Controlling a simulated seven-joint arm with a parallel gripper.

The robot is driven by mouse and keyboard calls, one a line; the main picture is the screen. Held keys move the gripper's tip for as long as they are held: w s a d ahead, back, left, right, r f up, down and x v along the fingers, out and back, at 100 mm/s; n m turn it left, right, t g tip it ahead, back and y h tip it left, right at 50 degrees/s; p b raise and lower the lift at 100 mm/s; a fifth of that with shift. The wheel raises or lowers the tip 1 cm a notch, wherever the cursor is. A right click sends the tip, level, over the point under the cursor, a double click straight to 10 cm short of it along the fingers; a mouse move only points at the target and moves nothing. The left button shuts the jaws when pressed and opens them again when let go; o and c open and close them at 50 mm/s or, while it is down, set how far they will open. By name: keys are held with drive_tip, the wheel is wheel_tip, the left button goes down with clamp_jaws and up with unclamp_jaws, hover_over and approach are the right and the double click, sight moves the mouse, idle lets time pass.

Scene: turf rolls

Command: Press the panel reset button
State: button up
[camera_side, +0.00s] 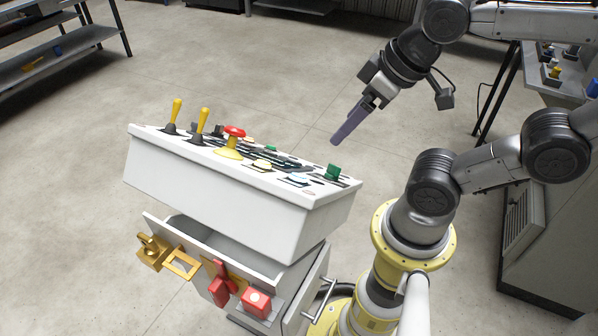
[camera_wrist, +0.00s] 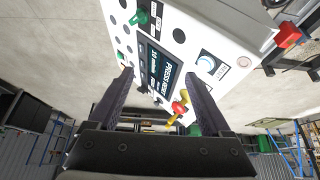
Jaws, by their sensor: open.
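A white control panel (camera_side: 215,200) with a sloped top stands left of my arm. A round pale button with a blue rim (camera_wrist: 207,62) is on its face in the wrist view; a pale button (camera_side: 298,178) near the front right in the side view looks like the same one. A dark screen (camera_wrist: 155,68) appears to read "PRESS RESET". My gripper (camera_side: 338,138) is open and empty, above and beyond the panel's right end, touching nothing. Its fingers also show in the wrist view (camera_wrist: 158,76).
The panel carries a red mushroom button (camera_side: 234,132) on a yellow base, yellow levers (camera_side: 203,122) and a green switch (camera_side: 333,172). Below, an open drawer (camera_side: 225,243) has red and gold fittings on its front. Open floor lies behind the panel.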

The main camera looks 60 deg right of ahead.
clamp_jaws()
idle(1.5)
